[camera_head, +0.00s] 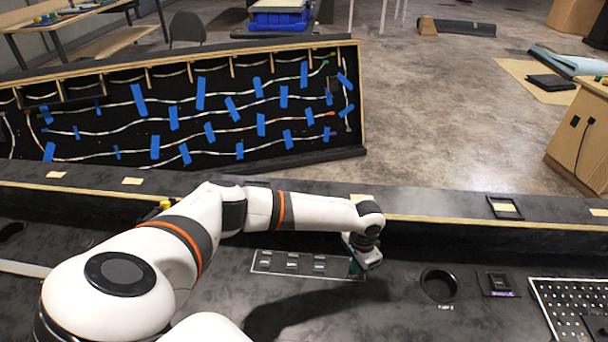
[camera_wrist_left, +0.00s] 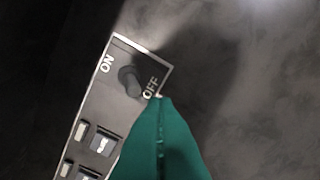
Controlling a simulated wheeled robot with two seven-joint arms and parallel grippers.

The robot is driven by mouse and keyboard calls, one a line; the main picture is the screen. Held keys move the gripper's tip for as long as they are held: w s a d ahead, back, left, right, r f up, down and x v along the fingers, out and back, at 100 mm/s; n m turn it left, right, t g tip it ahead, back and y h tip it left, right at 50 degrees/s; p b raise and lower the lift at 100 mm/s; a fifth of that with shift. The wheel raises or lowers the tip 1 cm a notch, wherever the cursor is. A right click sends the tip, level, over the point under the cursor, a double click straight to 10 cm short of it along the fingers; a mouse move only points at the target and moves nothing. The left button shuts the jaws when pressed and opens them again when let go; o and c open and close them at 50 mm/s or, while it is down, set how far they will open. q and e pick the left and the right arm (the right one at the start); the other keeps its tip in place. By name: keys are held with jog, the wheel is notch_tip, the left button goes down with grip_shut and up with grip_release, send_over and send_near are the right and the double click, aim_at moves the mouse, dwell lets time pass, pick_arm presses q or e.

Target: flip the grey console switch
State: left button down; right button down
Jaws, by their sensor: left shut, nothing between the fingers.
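The console switch panel (camera_head: 282,272) is a dark plate with a pale outline and several small rocker switches in a row, set in the dark console top. In the left wrist view the grey switch (camera_wrist_left: 131,81) is a dark grey lever between the labels ON and OFF at the panel's end. My left gripper (camera_head: 357,268) is at the right end of that panel in the head view. Its green fingers (camera_wrist_left: 158,105) are shut and empty, with tips beside the OFF label, close to the lever. I cannot tell whether they touch it. My right gripper is not in view.
Right of the panel are a round black recess (camera_head: 439,285), a small square switch (camera_head: 498,283) and a perforated plate (camera_head: 575,305). A raised ledge (camera_head: 440,208) runs along the console's back. Behind it stands a black board (camera_head: 300,160) with wires and blue tape.

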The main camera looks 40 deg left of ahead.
pick_arm(q)
jog(key=shift+f, duration=0.95)
jog(key=shift+w+a+b, duration=0.1)
jog(key=shift+w+b, duration=0.05)
jog(key=shift+b, duration=0.2)
jog(key=shift+w+a+b, duration=0.55)
jog(key=shift+w+a, duration=0.2)
jog(key=shift+w, duration=0.2)
jog(key=r+p, duration=0.4)
jog(key=p, duration=0.1)
jog(key=r+p, duration=0.3)
jog(key=shift+s+d, duration=0.3)
jog(key=shift+s, duration=0.05)
dwell(0.5)
